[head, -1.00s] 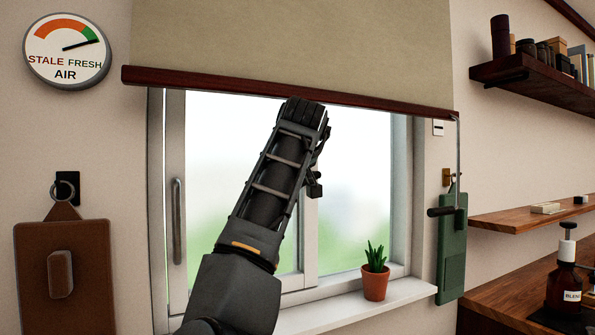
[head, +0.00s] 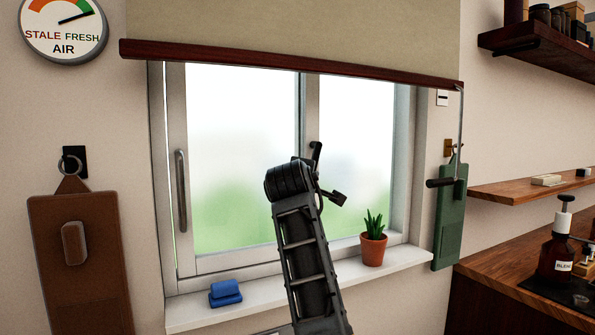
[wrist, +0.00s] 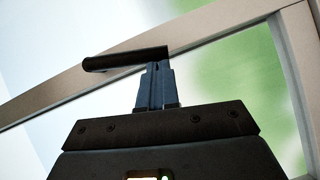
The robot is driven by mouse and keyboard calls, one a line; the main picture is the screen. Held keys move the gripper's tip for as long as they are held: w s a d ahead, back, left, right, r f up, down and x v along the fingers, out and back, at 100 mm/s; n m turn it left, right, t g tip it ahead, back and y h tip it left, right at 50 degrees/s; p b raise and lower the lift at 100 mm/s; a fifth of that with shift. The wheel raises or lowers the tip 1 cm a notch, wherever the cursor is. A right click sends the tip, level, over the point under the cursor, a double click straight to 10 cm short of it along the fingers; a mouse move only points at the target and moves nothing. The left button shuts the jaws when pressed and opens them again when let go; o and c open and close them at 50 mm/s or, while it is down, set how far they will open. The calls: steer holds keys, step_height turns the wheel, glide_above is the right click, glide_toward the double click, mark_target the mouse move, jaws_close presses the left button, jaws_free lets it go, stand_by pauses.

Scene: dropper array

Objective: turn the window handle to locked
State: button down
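The window handle (head: 316,152) is a short black lever on the window's middle upright. In the head view it stands nearly upright with a slight tilt, its lower part hidden by my arm. In the wrist view the handle (wrist: 120,60) is a dark bar lying across the top of my fingers. My gripper (wrist: 156,70) has its two fingers side by side with only a thin slit between them. The fingertips overlap the bar's right end; I cannot tell whether they touch it.
A potted plant (head: 373,240) and a blue folded cloth or sponge (head: 225,293) stand on the sill (head: 195,313). The blind's dark bottom rail (head: 290,63) hangs above the handle. A vertical pull handle (head: 181,190) is on the left sash.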

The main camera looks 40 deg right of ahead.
steer(key=shift+s+d+f+n+t+h, duration=0.15)
steer(key=shift+d+f+n+t+h, duration=0.15)
steer(key=shift+d+n, duration=0.25)
steer(key=shift+s+d+f+n+t+h, duration=0.1)
steer(key=shift+s+d+f+n+h, duration=0.1)
steer(key=shift+d+n+h, duration=0.3)
